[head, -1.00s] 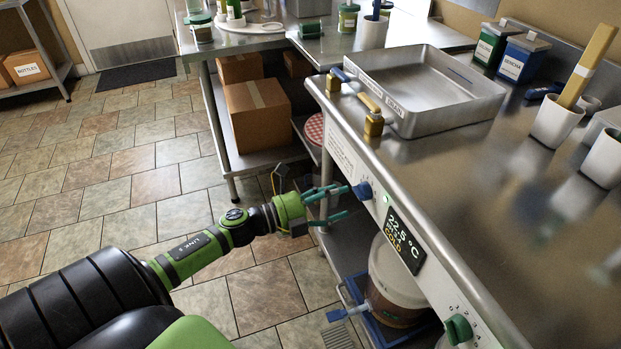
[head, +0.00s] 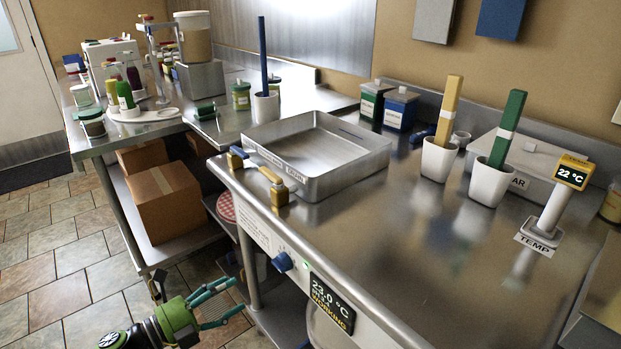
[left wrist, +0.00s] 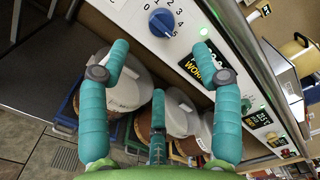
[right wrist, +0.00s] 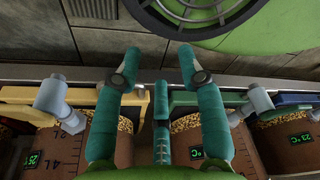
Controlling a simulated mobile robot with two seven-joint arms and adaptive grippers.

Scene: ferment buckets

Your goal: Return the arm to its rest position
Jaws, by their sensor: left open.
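My left gripper (head: 228,297) is low at the bottom left of the head view, below and left of the blue knob (head: 283,262), clear of it. Its teal fingers are apart with nothing between them. In the left wrist view, the open fingers (left wrist: 162,58) point toward the blue knob (left wrist: 162,22) on the white numbered panel, with a gap. My right gripper is outside the head view. In the right wrist view its fingers (right wrist: 159,58) are apart and empty, with brown graduated buckets (right wrist: 55,150) beneath.
The steel counter's front panel carries a display (head: 331,304) reading 23.0 °C and WORKING. Lidded buckets (left wrist: 178,112) stand below. Tiled floor (head: 60,270) is open at left.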

